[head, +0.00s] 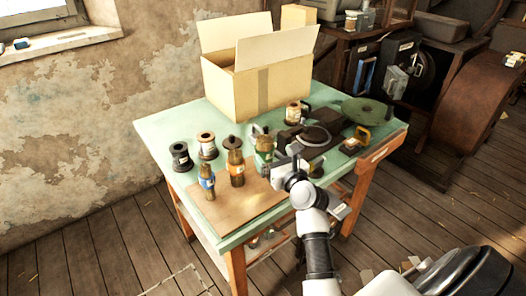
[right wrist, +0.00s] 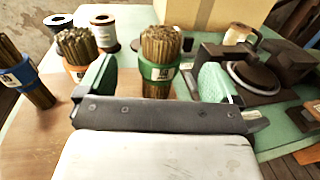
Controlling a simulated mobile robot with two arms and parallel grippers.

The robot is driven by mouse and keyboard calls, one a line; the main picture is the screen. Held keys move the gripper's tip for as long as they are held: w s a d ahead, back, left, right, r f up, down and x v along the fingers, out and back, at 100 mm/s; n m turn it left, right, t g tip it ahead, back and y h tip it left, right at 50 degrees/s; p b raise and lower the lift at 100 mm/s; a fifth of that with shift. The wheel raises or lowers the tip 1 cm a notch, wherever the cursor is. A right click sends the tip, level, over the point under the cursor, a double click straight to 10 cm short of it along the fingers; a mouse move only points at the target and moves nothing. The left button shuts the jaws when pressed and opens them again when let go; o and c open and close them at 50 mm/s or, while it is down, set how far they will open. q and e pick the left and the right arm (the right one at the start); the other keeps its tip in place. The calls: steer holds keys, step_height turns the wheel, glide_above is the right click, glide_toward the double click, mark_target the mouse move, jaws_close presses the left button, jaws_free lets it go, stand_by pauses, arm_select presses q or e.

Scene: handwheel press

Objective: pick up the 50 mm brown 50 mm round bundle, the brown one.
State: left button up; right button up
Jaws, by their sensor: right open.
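Three upright round bundles of brown sticks stand on the table. One has a blue band (head: 207,183), one an orange band (head: 236,170) and one a green band (head: 264,148). The right wrist view also shows the blue-banded bundle (right wrist: 24,76), orange-banded bundle (right wrist: 77,52) and green-banded bundle (right wrist: 159,62). I cannot tell which is meant by the brown one. My right gripper (head: 281,160) is open, its green-padded fingers (right wrist: 157,88) apart. The green-banded bundle appears between the fingers in the wrist view; contact is not visible. My left gripper is not in view.
A brown board (head: 240,204) lies at the front of the green table (head: 160,129). Spools (head: 181,156) stand at the left, an open cardboard box (head: 255,85) at the back.

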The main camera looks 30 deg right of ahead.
mark_target(269, 148)
steer(key=shift+w+d, duration=0.1)
steer(key=shift+w, duration=0.65)
steer(key=w, duration=0.5)
steer(key=shift+w+d+f, duration=0.15)
steer(key=shift+d+f, duration=0.1)
steer(key=shift+d, duration=0.15)
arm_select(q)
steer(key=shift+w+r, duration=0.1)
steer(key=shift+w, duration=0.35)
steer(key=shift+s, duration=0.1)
arm_select(e)
steer(key=shift+c, duration=1.1)
steer(key=c, duration=0.7)
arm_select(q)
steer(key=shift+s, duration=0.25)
arm_select(e)
steer(key=shift+c, duration=0.7)
steer(key=shift+r, duration=0.2)
